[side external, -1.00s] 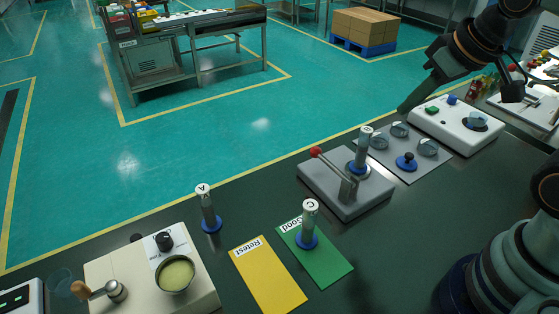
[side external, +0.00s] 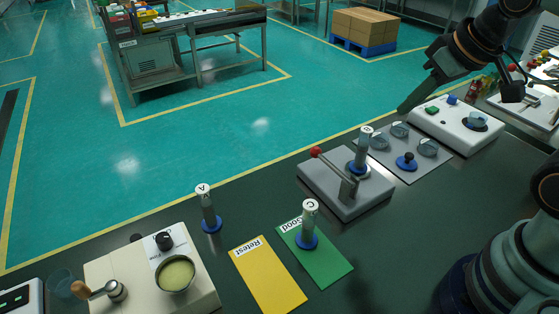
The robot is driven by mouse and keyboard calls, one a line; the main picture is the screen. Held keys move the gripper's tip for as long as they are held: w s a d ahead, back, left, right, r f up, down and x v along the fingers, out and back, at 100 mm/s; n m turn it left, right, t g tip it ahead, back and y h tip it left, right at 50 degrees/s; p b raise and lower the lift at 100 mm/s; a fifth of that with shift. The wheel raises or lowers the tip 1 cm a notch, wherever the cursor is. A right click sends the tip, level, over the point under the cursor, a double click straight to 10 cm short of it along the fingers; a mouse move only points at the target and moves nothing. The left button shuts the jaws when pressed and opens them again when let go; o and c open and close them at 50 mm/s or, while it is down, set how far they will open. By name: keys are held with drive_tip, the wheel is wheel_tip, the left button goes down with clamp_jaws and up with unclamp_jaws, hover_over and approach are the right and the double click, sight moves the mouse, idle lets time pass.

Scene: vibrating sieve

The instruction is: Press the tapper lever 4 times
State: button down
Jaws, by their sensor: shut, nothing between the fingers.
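The tapper is a grey box (side external: 325,190) in the middle of the side external view. Its lever is a metal arm (side external: 334,166) with a red ball knob (side external: 316,152), tilted up to the left. A cylinder marked B (side external: 364,145) with a blue base stands upright on the box's right part. My gripper (side external: 403,108) is shut and empty, up and to the right of the lever, clear of it. Its tips point down to the left.
Cylinder C (side external: 309,222) stands on the green Good card (side external: 328,268), beside the yellow Retest card (side external: 268,280). Cylinder A (side external: 207,210) stands on the bench. A cream machine with a bowl (side external: 205,292) is at lower left. A grey plate with knobs (side external: 385,160) and a white box (side external: 450,138) lie right.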

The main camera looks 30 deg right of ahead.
drive_tip(key=shift+w, duration=0.1)
drive_tip(key=m+t+y, duration=0.1)
drive_tip(key=m+t, duration=0.2)
drive_tip(key=m, duration=0.5)
hover_over(317, 149)
drive_tip(key=shift+s+f, duration=0.2)
drive_tip(key=shift+f, duration=1.1)
drive_tip(key=shift+s+f, duration=0.2)
drive_tip(key=shift+f, duration=1.1)
drive_tip(key=shift+f, duration=4.4)
drive_tip(key=shift+f, duration=0.4)
drive_tip(key=shift+f, duration=1.25)
